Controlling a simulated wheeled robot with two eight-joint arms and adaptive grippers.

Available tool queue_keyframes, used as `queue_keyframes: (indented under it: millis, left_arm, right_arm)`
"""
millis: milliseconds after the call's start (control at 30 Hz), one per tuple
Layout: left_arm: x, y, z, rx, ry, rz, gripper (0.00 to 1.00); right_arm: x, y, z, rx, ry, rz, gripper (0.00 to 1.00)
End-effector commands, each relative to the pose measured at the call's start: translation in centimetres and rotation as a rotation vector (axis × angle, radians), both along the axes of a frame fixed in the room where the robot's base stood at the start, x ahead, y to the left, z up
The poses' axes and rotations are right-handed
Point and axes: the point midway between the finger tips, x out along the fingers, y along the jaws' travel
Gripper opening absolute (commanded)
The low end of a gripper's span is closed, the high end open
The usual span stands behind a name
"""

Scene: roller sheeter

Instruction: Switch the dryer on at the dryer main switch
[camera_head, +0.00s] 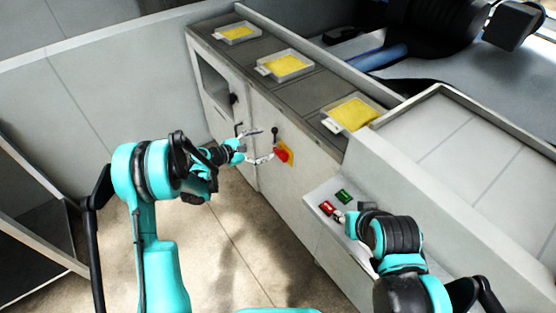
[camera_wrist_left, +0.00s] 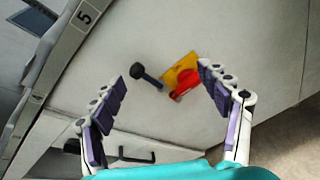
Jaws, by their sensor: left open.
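The dryer main switch, a red handle on a yellow plate, sits on the grey cabinet front in the head view (camera_head: 282,155). In the left wrist view the red handle (camera_wrist_left: 186,83) lies between and beyond the fingertips, nearer the right finger. My left gripper (camera_head: 266,146) is open and empty in front of the cabinet, with its fingers spread toward the switch; it also shows in the left wrist view (camera_wrist_left: 163,78). Contact with the switch cannot be told. My right gripper (camera_head: 345,215) is partly hidden by its own arm, near the button panel.
A black-knobbed lever (camera_wrist_left: 147,77) is just left of the switch. A black bar handle (camera_wrist_left: 132,157) is on the cabinet. A panel with a green button (camera_head: 344,196) and a red button (camera_head: 327,208) stands to the right. Trays with yellow sheets (camera_head: 352,113) line the top.

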Motion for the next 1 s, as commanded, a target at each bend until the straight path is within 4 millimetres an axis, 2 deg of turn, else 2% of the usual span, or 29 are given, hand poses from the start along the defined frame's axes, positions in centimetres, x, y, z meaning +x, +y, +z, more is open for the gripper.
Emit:
queue_keyframes:
  millis: [33, 200, 300, 400, 567, 1000]
  left_arm:
    - [0.7, 0.1, -2.6, -0.085, 0.035, 0.018, 0.76]
    - [1.0, 0.3, -8.2, -0.357, 0.153, 0.052, 0.76]
    - [0.6, 0.4, -10.5, -0.47, 0.203, 0.058, 0.76]
    - [0.2, 0.6, -11.9, -0.539, 0.234, 0.061, 0.76]
    - [0.4, 0.0, -12.6, -0.578, 0.252, 0.059, 0.76]
    - [4.1, -5.2, -12.6, -0.576, 0.251, 0.058, 0.76]
  right_arm:
    - [0.0, 0.0, -0.5, 0.0, 0.0, 0.0, 0.4]
    - [0.0, 0.0, -1.1, 0.0, 0.0, 0.0, 0.4]
    - [0.0, 0.0, -1.3, 0.0, 0.0, 0.0, 0.4]
    - [0.0, 0.0, -1.4, 0.0, 0.0, 0.0, 0.4]
    - [0.0, 0.0, -1.8, 0.0, 0.0, 0.0, 0.4]
    - [0.0, 0.0, -3.7, 0.0, 0.0, 0.0, 0.4]
